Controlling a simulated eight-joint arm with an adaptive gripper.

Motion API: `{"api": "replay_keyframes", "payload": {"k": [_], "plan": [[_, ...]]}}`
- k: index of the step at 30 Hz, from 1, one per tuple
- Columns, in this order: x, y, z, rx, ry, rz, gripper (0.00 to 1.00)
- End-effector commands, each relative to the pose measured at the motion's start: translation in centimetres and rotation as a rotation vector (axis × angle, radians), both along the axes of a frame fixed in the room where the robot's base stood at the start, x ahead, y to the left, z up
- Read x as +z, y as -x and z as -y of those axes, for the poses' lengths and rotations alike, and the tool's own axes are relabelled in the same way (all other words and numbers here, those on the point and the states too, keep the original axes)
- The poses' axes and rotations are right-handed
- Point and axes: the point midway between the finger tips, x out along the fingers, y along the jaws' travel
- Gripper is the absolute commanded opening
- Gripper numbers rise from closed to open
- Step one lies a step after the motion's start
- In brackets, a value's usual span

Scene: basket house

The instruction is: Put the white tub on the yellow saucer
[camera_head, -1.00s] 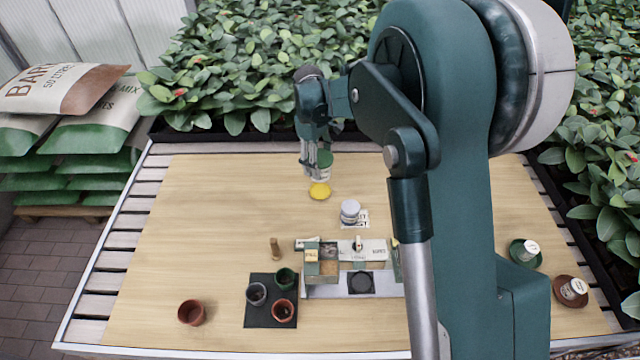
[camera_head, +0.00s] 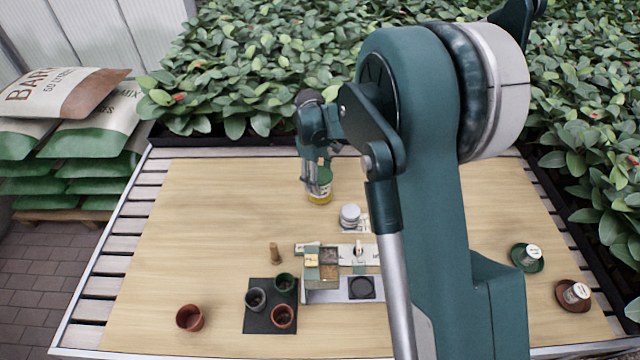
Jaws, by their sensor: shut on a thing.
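My gripper (camera_head: 312,187) is shut on a small tub (camera_head: 324,177), which shows a green upper part and a pale band lower down. I take it for the white tub; the fingers hide part of it. It is upright, directly over the yellow saucer (camera_head: 319,199) at the back middle of the table. The saucer shows just below the tub and fingertips, partly covered by them. I cannot tell whether the tub touches it.
A grey-white round stack (camera_head: 350,214) stands close in front, to the right. A bench tray (camera_head: 340,290) and a dark mat (camera_head: 268,318) with several pots lie nearer. White-topped tubs stand on a green saucer (camera_head: 520,262) and a brown saucer (camera_head: 567,304).

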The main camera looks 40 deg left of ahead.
Motion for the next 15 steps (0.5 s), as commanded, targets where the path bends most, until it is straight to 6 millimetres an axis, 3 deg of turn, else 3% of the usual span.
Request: {"api": "replay_keyframes", "payload": {"k": [6,15], "plan": [[-2.1,0.0,0.0,0.0,0.0,0.0,0.33],[-2.3,0.0,0.0,0.0,0.0,0.0,0.33]]}}
